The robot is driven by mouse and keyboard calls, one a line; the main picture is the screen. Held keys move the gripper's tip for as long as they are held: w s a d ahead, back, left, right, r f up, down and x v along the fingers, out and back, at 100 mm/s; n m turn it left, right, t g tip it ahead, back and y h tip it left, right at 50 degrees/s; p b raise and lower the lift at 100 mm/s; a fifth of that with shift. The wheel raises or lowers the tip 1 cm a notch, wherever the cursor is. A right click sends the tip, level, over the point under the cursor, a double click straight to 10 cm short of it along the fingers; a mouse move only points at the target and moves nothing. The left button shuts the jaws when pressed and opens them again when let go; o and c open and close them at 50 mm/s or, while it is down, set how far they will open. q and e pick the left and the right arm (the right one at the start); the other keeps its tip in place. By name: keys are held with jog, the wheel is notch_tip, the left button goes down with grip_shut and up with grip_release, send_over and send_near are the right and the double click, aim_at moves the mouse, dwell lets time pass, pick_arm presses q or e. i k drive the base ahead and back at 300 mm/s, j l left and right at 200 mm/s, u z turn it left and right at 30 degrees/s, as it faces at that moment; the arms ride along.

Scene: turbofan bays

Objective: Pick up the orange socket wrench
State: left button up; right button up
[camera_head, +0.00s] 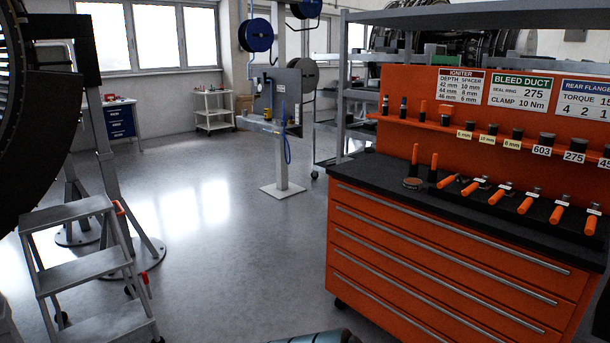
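Several orange-handled tools lie in a row on the black top (378,172) of an orange drawer cabinet (420,262) at the right. They include one at the left end (447,181), one in the middle (526,205) and one near the right edge (559,213). Their dark or metal heads point to the back right. Two more orange handles (414,156) stand upright at the left of the row. The tools are too small to tell which is the socket wrench. Neither of my grippers is in view.
An orange back panel with a shelf (440,127) of labelled small parts rises behind the tools. A grey step ladder (85,265) stands at left, below a large dark ring (15,120). A reel stand (282,188) is mid-room. The floor (235,255) between is clear.

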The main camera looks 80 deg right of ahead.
aim_at(559, 212)
jog(key=z, duration=4.2)
jog(key=i+l, duration=0.25)
jog(key=i, duration=0.2)
jog(key=i+l, duration=0.3)
jog(key=i, duration=0.2)
jog(key=i+l, duration=0.25)
jog(key=i, duration=0.2)
jog(key=i+l, duration=0.3)
jog(key=i, duration=0.15)
jog(key=z, duration=0.05)
